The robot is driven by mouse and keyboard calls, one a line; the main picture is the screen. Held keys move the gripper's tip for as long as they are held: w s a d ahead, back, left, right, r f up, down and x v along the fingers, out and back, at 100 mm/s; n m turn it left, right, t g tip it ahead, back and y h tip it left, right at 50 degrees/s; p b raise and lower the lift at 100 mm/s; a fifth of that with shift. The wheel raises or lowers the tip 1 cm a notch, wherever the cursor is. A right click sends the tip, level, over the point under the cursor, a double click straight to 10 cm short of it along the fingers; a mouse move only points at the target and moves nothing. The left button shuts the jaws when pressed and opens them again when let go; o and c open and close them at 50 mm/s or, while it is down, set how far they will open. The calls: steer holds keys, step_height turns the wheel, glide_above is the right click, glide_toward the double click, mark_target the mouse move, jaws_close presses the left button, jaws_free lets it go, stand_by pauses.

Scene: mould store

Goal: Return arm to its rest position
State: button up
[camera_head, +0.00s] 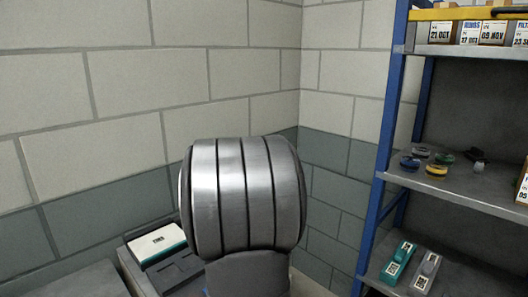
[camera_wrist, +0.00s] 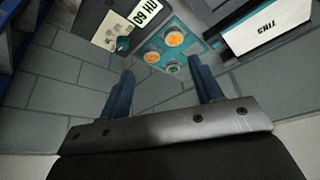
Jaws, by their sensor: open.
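My gripper (camera_wrist: 162,72) shows in the wrist view as two blue fingers set well apart on a grey metal bar. I see nothing held between them. The gripper fingers do not show there.
A blue-posted rack (camera_head: 383,215) stands right, with dated boxes (camera_head: 438,32) on top, small round items (camera_head: 436,169) mid-shelf, and teal (camera_head: 398,262) and grey (camera_head: 426,272) pieces below. A white-and-teal box (camera_head: 157,245) sits lower left. Block walls meet behind my arm.

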steer(key=d+m, duration=0.2)
steer(key=d, duration=0.7)
steer(key=shift+w+d+h, duration=0.25)
steer(key=shift+h, duration=0.15)
